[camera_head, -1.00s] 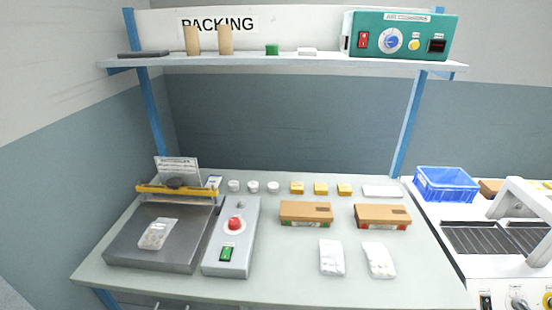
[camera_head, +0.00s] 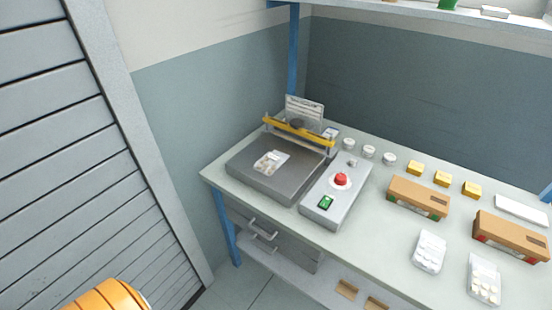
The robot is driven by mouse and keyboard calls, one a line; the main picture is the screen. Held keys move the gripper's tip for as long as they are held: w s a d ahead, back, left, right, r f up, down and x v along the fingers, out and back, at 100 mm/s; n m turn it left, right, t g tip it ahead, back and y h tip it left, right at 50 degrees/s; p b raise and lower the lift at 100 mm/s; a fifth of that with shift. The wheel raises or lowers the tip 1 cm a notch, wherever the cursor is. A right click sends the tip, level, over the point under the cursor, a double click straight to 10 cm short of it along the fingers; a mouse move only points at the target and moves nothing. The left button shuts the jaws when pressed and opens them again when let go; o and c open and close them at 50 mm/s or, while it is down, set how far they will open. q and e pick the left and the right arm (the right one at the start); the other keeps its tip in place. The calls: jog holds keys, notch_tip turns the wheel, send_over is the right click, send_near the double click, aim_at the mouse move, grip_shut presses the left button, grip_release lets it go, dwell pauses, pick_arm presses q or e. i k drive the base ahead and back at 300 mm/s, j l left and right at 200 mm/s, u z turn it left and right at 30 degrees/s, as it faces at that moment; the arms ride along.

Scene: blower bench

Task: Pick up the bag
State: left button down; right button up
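A small clear bag with pale round items inside (camera_head: 271,162) lies flat on the dark metal plate of a sealer-like machine (camera_head: 252,177) at the bench's left end. Two more clear bags lie on the bench at the right: one bag (camera_head: 429,251) and another bag (camera_head: 484,279) nearer the right edge. Neither of my grippers is in view.
A grey control box (camera_head: 322,212) with a red button stands beside the plate. A yellow bar (camera_head: 298,132) spans the plate's back. Brown boxes (camera_head: 418,198) and (camera_head: 510,236) stand on the bench. An orange rounded object (camera_head: 108,297) shows at lower left.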

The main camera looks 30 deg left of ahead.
aim_at(269, 163)
jog(key=i+j, duration=0.1)
jog(key=j, duration=0.5)
jog(key=i+j, duration=0.1)
jog(key=j, duration=1.1)
jog(key=i+z, duration=0.05)
jog(key=i, duration=0.05)
